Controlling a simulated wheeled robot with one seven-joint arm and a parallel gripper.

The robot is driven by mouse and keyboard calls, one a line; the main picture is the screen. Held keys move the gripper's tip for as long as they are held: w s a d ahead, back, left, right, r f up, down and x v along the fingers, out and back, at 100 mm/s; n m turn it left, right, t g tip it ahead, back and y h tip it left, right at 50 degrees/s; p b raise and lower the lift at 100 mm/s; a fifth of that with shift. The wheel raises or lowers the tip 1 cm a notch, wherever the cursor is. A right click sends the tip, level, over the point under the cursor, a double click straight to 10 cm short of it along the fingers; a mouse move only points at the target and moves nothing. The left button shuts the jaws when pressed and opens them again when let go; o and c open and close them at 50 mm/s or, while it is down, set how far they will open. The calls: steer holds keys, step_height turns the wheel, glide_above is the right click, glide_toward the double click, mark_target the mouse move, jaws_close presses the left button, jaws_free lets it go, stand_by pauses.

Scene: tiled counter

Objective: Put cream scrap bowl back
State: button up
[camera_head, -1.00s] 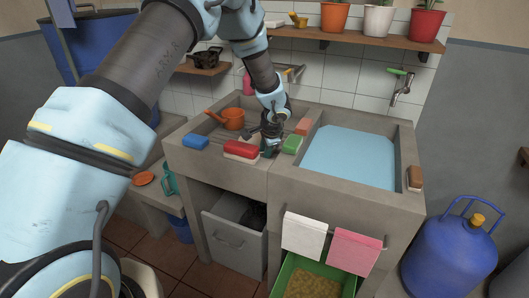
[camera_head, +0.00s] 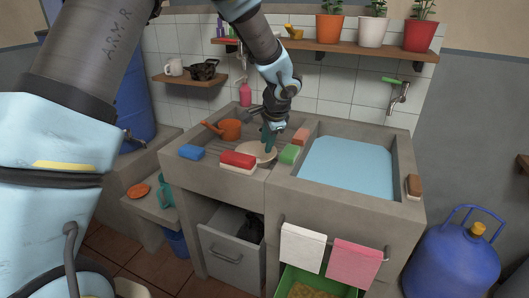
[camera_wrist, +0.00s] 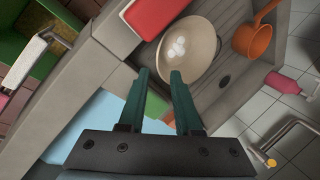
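The cream bowl (camera_head: 252,149) sits in the ribbed left basin of the counter, behind the red and white sponge. In the wrist view the bowl (camera_wrist: 205,62) is upright with a few small white bits inside. My gripper (camera_head: 268,150) points down at the bowl's right side. In the wrist view its two teal fingers (camera_wrist: 159,73) are apart, with the bowl's near rim at or just beyond their tips. I cannot tell whether they touch it. Nothing is clamped between them.
An orange dipper (camera_head: 230,129) stands left in the basin. A blue sponge (camera_head: 191,152), the red sponge (camera_head: 238,159) and a green sponge (camera_head: 289,154) lie on the edges. The right basin (camera_head: 345,168) holds water. A drawer (camera_head: 228,250) below is open.

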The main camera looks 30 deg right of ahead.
steer(key=shift+s+r, duration=0.15)
steer(key=shift+r, duration=0.2)
steer(key=w+a+r+n+g+y, duration=0.2)
steer(key=a+n, duration=0.6)
steer(key=a, duration=1.7)
steer(key=s+a+r+n, duration=0.1)
steer(key=s+a+n, duration=0.4)
steer(key=a, duration=0.3)
steer(key=s+a+r+n+g+h, duration=0.1)
steer(key=s+a+n, duration=0.4)
steer(key=a, duration=0.3)
steer(key=shift+s+a+h, duration=0.15)
steer(key=shift+s+h, duration=0.15)
steer(key=shift+s, duration=0.05)
steer(key=shift+r, duration=0.1)
steer(key=shift+c, duration=0.2)
